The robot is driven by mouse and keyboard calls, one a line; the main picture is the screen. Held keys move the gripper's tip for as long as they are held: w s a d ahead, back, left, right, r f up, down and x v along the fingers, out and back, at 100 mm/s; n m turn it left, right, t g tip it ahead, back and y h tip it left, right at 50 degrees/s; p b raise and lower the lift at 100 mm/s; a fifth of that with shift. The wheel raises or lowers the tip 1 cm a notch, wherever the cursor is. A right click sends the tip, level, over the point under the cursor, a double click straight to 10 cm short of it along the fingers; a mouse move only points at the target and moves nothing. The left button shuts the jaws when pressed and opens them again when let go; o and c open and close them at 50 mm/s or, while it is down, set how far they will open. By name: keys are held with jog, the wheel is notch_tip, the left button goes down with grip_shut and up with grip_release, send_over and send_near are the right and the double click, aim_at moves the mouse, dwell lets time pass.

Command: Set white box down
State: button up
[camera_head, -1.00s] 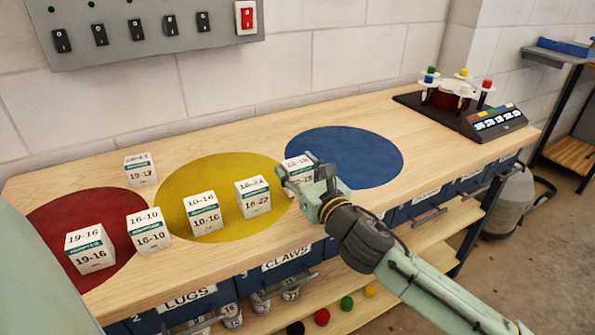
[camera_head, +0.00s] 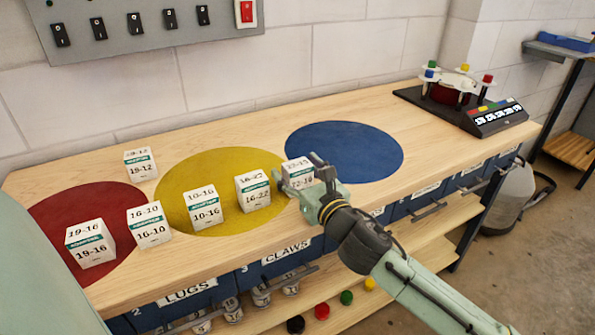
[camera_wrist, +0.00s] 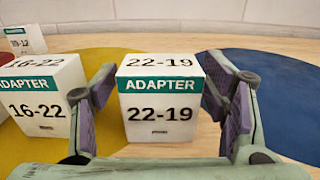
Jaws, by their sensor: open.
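The white box marked 22-19 (camera_head: 297,176) stands upright on the wooden bench, between the yellow circle (camera_head: 222,226) and the blue circle (camera_head: 365,150). It also shows in the wrist view (camera_wrist: 160,100), with a green ADAPTER band. My gripper (camera_head: 312,178) is at this box. In the wrist view its two fingers (camera_wrist: 160,108) are spread on either side of the box, with a gap visible on each side. The left finger is close to the neighbouring box marked 16-22 (camera_wrist: 42,105). The underside of the box rests on the wood as far as I can see.
More white boxes stand in a row to the left: 16-22 (camera_head: 252,191), 10-16 (camera_head: 203,210), 16-10 (camera_head: 148,226) and 19-16 (camera_head: 90,244). Box 19-12 (camera_head: 140,165) stands behind. A carousel device (camera_head: 461,95) is at the far right. The blue circle is clear.

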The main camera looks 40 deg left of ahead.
jog(key=shift+d+r+p, duration=0.1)
jog(key=shift+r+p, duration=0.2)
jog(key=shift+p, duration=0.05)
jog(key=b+v, duration=0.1)
jog(key=v, duration=0.2)
jog(key=b+v, duration=0.2)
jog(key=v, duration=0.1)
jog(key=b+v, duration=0.1)
jog(key=v, duration=0.2)
jog(key=shift+d+f, duration=0.15)
jog(key=shift+f, duration=0.15)
jog(key=shift+d+r+p, duration=0.35)
jog(key=shift+r+p, duration=0.3)
jog(key=shift+p, duration=0.3)
jog(key=p, duration=0.2)
jog(key=d+p, duration=0.1)
jog(key=shift+s+f+p, duration=0.1)
jog(key=shift+s+p, duration=0.2)
jog(key=shift+p, duration=0.05)
jog(key=shift+s+d+f+p, duration=0.2)
jog(key=shift+s+d+p, duration=0.1)
jog(key=shift+p, duration=0.4)
jog(key=shift+f, duration=0.1)
